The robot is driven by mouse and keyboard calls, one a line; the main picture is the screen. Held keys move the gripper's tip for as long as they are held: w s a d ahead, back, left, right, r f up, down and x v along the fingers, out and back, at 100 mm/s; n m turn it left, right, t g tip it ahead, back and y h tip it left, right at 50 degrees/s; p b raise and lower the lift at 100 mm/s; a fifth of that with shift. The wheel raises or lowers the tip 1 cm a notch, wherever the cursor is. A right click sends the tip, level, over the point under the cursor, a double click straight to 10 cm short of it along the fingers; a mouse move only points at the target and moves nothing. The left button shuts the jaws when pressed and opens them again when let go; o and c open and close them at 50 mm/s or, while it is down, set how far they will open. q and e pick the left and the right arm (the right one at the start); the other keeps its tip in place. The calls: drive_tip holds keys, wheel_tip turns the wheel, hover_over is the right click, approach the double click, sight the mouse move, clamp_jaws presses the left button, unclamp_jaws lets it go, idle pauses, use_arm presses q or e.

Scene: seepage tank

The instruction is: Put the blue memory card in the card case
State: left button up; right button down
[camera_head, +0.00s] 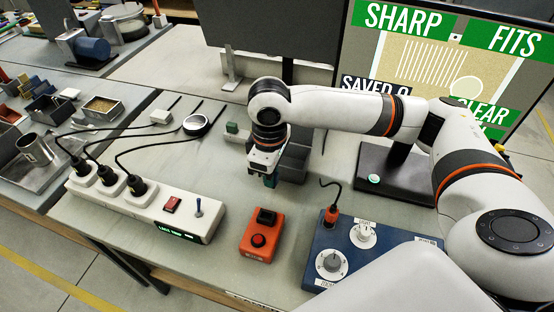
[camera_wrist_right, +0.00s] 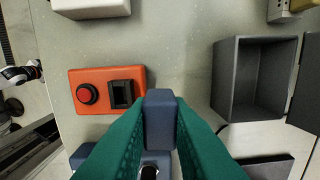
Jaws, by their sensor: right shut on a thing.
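My right gripper (camera_head: 268,182) hangs over the middle of the table in the head view. In the right wrist view its teal fingers (camera_wrist_right: 160,138) are shut on the blue memory card (camera_wrist_right: 161,112), a dark blue block. The card is held above the table, with its lower part hidden by the fingers. A dark grey open box, apparently the card case (camera_wrist_right: 228,80), is empty and lies to the right of the card in the wrist view. In the head view the case (camera_head: 294,158) is beside and partly behind the gripper. My left gripper is not in view.
An orange box (camera_head: 256,246) with a red button and black slot stands near the front. A blue box with knobs (camera_head: 318,240) is right of it. A white power strip (camera_head: 150,210) lies left. A monitor (camera_head: 450,55) stands behind my right arm.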

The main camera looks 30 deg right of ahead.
drive_tip(key=w+d+n, duration=1)
drive_tip(key=n, duration=0.8)
drive_tip(key=shift+n, duration=0.3)
drive_tip(key=f, duration=0.3)
drive_tip(key=f+p, duration=0.1)
drive_tip(key=f, duration=0.5)
drive_tip(key=shift+s+d+f+p, duration=0.2)
drive_tip(key=shift+s+f+p, duration=0.05)
drive_tip(key=shift+p, duration=0.05)
drive_tip(key=shift+f, duration=0.15)
drive_tip(key=c, duration=1.3)
unclamp_jaws()
drive_tip(key=shift+c, duration=0.2)
wheel_tip(320, 180, up, 12)
drive_tip(key=b, duration=0.1)
drive_tip(key=shift+r+b, duration=0.2)
drive_tip(key=shift+b, duration=0.1)
